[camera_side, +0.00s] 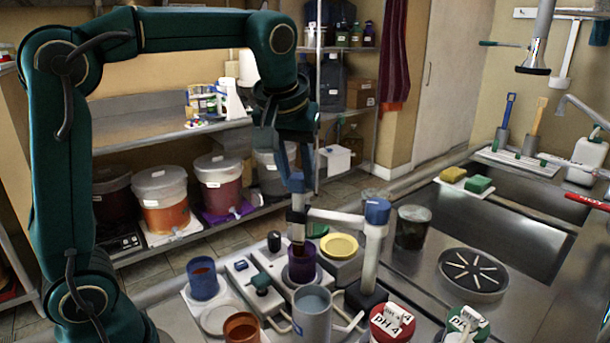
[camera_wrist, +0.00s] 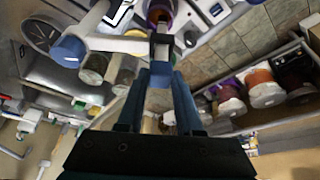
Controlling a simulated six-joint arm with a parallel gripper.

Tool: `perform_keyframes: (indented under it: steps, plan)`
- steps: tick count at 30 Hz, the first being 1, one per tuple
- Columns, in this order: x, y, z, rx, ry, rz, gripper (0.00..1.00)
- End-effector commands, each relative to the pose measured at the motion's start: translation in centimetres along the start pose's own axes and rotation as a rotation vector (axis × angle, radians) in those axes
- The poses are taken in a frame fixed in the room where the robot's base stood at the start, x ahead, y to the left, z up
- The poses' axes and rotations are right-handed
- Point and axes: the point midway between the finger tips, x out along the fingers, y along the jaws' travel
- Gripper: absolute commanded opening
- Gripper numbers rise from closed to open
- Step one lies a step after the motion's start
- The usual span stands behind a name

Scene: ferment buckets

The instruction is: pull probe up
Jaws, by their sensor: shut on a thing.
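The probe (camera_side: 297,216) is a slim upright stick, with a pale band and a dark lower part. Its lower end reaches into the mouth of the purple cup (camera_side: 302,267); how deep is hidden by the cup wall. A white arm (camera_side: 335,216) runs from the probe to a stand (camera_side: 371,255) with a blue cap. My gripper (camera_side: 296,184) points down and is shut on the probe's upper end. In the wrist view, my gripper (camera_wrist: 160,68) has its fingertips at the probe (camera_wrist: 161,38), with the purple cup (camera_wrist: 159,9) beyond.
A blue cup (camera_side: 202,279), a grey-blue mug (camera_side: 312,313) and an orange cup (camera_side: 242,328) stand close around. Red (camera_side: 391,324) and green (camera_side: 467,322) lidded jars are at front right. Above the cups is open room.

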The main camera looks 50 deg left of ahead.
Motion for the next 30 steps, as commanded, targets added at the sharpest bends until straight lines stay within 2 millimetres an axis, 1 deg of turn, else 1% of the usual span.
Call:
perform_keyframes:
  steps: [1, 3, 6, 12, 19, 20, 21, 22, 30]
  plan:
    - [-0.7, 0.0, -0.5, -0.003, 0.006, 0.000, 0.00]
    - [-1.5, 0.0, -0.8, -0.002, 0.006, 0.000, 0.00]
    - [-2.4, 0.0, -1.1, -0.003, 0.006, 0.000, 0.00]
    - [-3.0, -0.1, -1.3, -0.002, 0.006, 0.000, 0.00]
    - [-3.2, -0.1, -1.4, -0.001, 0.012, 0.002, 0.00]
    - [-3.2, -0.1, -1.4, -0.001, 0.013, 0.002, 0.43]
    - [-3.2, -0.1, -1.4, -0.002, 0.013, 0.003, 0.58]
    - [-3.2, -0.1, -1.4, -0.002, 0.012, 0.003, 0.65]
    - [-3.0, 0.0, -1.3, -0.001, 0.005, 0.002, 0.65]
